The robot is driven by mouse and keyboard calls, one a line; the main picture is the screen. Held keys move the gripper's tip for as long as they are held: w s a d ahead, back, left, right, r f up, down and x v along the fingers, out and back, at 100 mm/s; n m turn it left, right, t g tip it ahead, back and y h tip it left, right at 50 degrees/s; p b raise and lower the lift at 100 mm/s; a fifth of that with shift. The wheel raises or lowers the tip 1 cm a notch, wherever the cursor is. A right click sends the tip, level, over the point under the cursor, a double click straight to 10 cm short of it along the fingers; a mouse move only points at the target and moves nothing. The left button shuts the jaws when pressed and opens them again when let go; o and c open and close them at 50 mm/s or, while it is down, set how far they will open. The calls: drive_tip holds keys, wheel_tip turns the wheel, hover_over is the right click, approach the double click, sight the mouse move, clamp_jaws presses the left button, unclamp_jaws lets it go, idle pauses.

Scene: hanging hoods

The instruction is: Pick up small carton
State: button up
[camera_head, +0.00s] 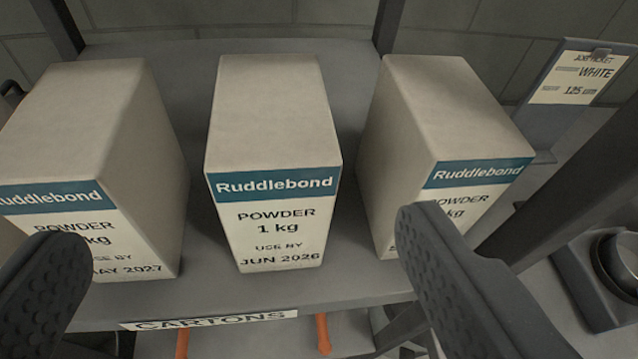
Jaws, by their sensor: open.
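Three pale cartons with blue Ruddlebond bands stand upright in a row on a grey shelf (330,288). The middle carton (274,120) reads "POWDER 1 kg, USE BY JUN 2026". The left carton (95,120) reads "MAY 2027" and is cut by the frame's left side. The right carton (440,105) is turned, and its lower label is partly hidden by my right finger. My gripper (240,235) is open and empty, its fingers wide apart in front of the row. The middle carton shows between them, and I see no contact with it.
A "CARTONS" label (210,321) is on the shelf's front edge. Dark posts rise at the back and right. A "WHITE 125" ticket (578,78) hangs at upper right. A dark round object (618,262) is at lower right. Orange parts (323,334) show below the shelf. Narrow gaps separate the cartons.

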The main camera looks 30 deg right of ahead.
sight(271, 142)
drive_tip(key=p+x, duration=0.2)
drive_tip(key=x, duration=0.5)
drive_tip(key=shift+w+d+f+p, duration=0.15)
drive_tip(key=shift+w+d+p, duration=0.15)
drive_tip(key=shift+w+p, duration=0.05)
drive_tip(key=shift+d+p+x, duration=0.2)
drive_tip(key=shift+p+x, duration=0.35)
drive_tip(key=shift+x, duration=0.5)
drive_tip(key=shift+p+x, duration=0.55)
drive_tip(key=shift+x, duration=1.05)
drive_tip(key=shift+s+f, duration=0.1)
clamp_jaws()
